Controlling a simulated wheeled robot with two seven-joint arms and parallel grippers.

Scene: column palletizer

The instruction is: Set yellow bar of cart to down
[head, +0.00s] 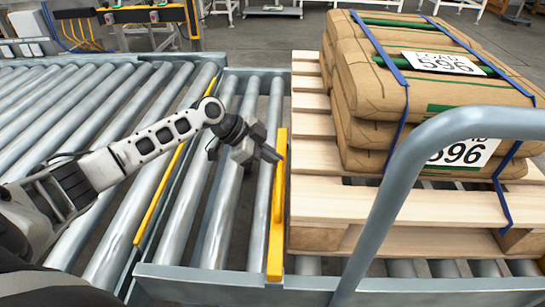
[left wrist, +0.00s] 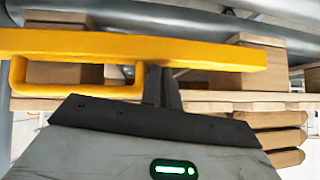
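A yellow bar (head: 276,245) runs along the rollers beside the wooden pallet in the head view; whether it is up or down I cannot tell. In the left wrist view the yellow bar (left wrist: 90,45) crosses the upper part, with a yellow loop below its left end. My left gripper (head: 273,156) reaches the bar's upper part from the left. Its dark fingers (left wrist: 162,85) are close together at the bar, by the loop's right end; I see nothing between them. The cart's grey tube handle (head: 385,185) rises at right. My right gripper is not in view.
A pallet (head: 330,212) loaded with brown sacks (head: 375,90) stands right of the bar. Another yellow strip (head: 158,205) lies along the rollers to the left. A wide roller conveyor (head: 60,110) fills the left side. Empty rollers (head: 220,220) lie under my left arm.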

